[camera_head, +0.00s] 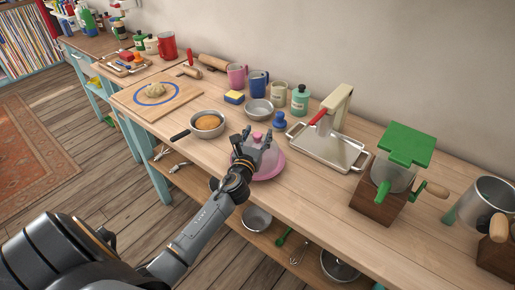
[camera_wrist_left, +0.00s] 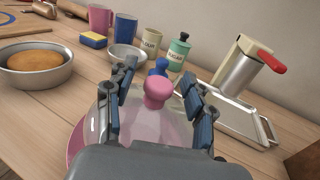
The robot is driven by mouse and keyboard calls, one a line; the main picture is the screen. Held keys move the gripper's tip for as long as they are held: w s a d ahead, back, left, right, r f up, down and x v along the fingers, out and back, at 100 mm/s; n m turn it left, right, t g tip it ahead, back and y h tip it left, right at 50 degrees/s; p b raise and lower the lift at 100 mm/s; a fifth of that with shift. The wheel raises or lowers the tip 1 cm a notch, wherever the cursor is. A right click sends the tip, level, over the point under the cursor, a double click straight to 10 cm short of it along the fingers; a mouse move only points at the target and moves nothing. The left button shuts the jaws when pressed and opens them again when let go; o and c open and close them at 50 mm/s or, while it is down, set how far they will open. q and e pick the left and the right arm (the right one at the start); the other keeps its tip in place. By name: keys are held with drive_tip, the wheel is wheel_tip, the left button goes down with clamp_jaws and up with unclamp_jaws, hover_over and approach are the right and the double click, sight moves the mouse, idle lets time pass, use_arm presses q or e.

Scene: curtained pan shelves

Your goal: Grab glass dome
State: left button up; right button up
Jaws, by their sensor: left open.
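The glass dome (camera_wrist_left: 142,125) is clear with a round pink knob (camera_wrist_left: 158,90) on top, and it stands on a pink plate (camera_head: 272,168) on the wooden counter. My left gripper (camera_head: 259,140) is over the dome in the head view and hides much of it. In the left wrist view the open fingers of my left gripper (camera_wrist_left: 158,100) stand on either side of the knob, with gaps between them and it. My right gripper is not in view.
A pan with a brown cake (camera_head: 207,122) stands left of the dome. A metal tray with an upright press (camera_head: 328,146) is to the right. A metal bowl (camera_head: 258,109), blue stamp (camera_head: 280,120), mugs and canisters stand behind. Shelves below hold bowls.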

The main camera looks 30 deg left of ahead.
use_arm(q)
clamp_jaws()
drive_tip(key=shift+r, duration=0.2)
